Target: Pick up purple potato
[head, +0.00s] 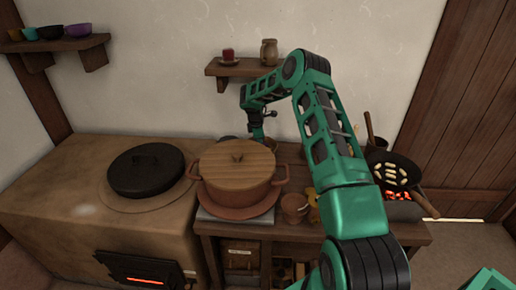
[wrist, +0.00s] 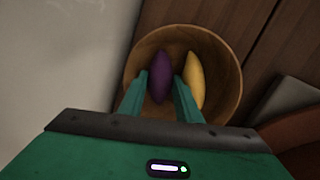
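In the wrist view a purple potato (wrist: 160,74) lies in a round wooden bowl (wrist: 228,72), beside a yellow potato (wrist: 194,80) on its right. My gripper (wrist: 160,85) is over the bowl with its two green fingers apart, one on each side of the purple potato. The right finger comes between the two potatoes. Whether the fingers touch the purple potato I cannot tell. In the head view my gripper (head: 257,136) points down behind the big lidded pot, and the potatoes are hidden there.
A large clay pot (head: 236,190) with a wooden lid stands in front of my gripper. A black lidded pan (head: 145,170) is on the stove at left. A skillet (head: 393,171) sits over glowing coals at right. A wall shelf (head: 240,70) holds a cup and a jar above.

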